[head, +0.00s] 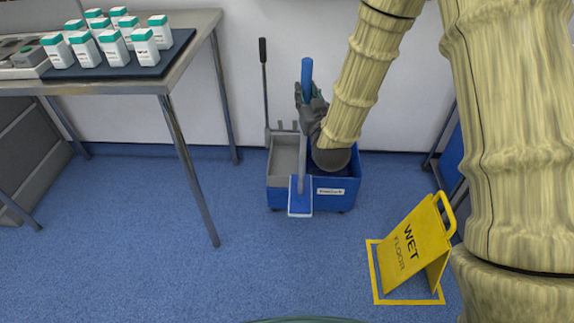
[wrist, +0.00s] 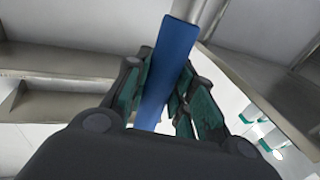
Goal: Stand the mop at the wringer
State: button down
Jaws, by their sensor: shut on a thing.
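The mop (head: 300,182) has a blue grip at the top, a grey shaft and a flat blue head with a pale edge. It looks upright, in front of the blue bucket (head: 338,197) in the head view. My gripper (head: 308,100) is shut on the mop's blue grip, which also shows between the fingers in the wrist view (wrist: 168,70). The grey wringer (head: 287,152) sits on the left part of the bucket, with a dark-handled lever (head: 264,85) rising at its left. I cannot tell whether the mop head touches the floor or the bucket.
A yellow wet-floor sign (head: 418,246) stands inside a yellow floor outline at the right. A steel table (head: 190,50) with several white bottles (head: 113,46) on a dark mat is at the left. Blue floor (head: 190,275) is clear in front of the bucket.

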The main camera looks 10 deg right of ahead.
aim_at(286, 167)
jog(key=i, duration=0.85)
